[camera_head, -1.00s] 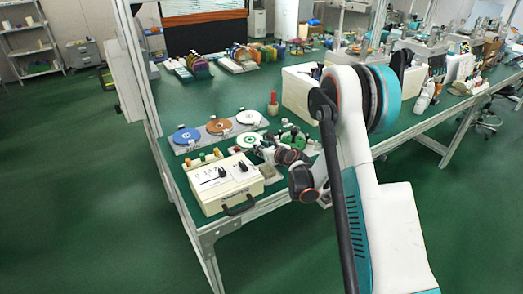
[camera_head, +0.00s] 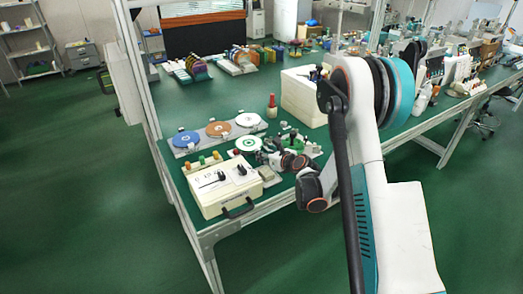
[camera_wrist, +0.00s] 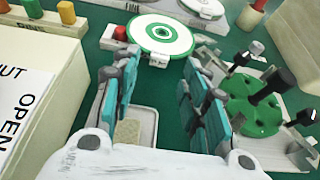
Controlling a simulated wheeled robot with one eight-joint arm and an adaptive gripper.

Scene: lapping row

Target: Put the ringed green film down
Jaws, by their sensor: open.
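The ringed green film, a white disc with a green ring and a green centre (camera_wrist: 160,35), lies flat just ahead of my fingertips in the wrist view. In the head view the film (camera_head: 248,143) lies behind the cream control box, in front of the disc row. In the head view my gripper (camera_head: 271,156) is partly hidden by my wrist.
The cream box (camera_head: 223,187) with switches stands left of my gripper. A green round fixture with black knobs (camera_wrist: 262,112) stands close on the right. Blue (camera_head: 186,139), orange (camera_head: 218,128) and white (camera_head: 247,119) discs lie behind. A red-handled tool (camera_head: 272,106) stands upright behind.

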